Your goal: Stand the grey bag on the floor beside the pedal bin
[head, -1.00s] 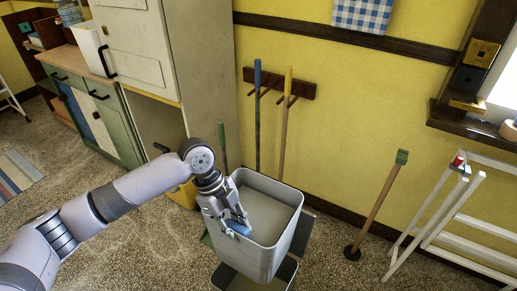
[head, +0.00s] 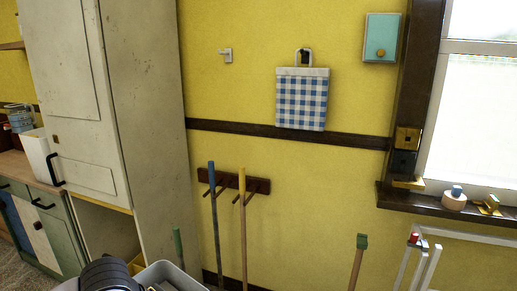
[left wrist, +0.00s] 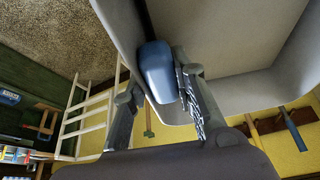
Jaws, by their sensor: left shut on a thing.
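The grey bag, a stiff open-topped container, shows only its rim (head: 182,274) at the bottom edge of the head view. In the left wrist view its pale grey wall (left wrist: 235,95) fills the upper right. My left gripper (left wrist: 157,72) is shut on a blue grip piece at the bag's rim. Its fingers lie either side of that piece. In the head view only a dark part of my left arm shows at the bottom, beside the rim. I cannot see the bag's base or the pedal bin now. My right gripper is out of view.
A tall cream cupboard (head: 145,100) stands left. A blue-topped broom handle (head: 214,225) and a yellow one (head: 243,230) hang from a wall rack (head: 262,186). A green-topped stick (head: 357,262) and a white rack (head: 432,268) stand right. Speckled floor (left wrist: 45,35) shows in the wrist view.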

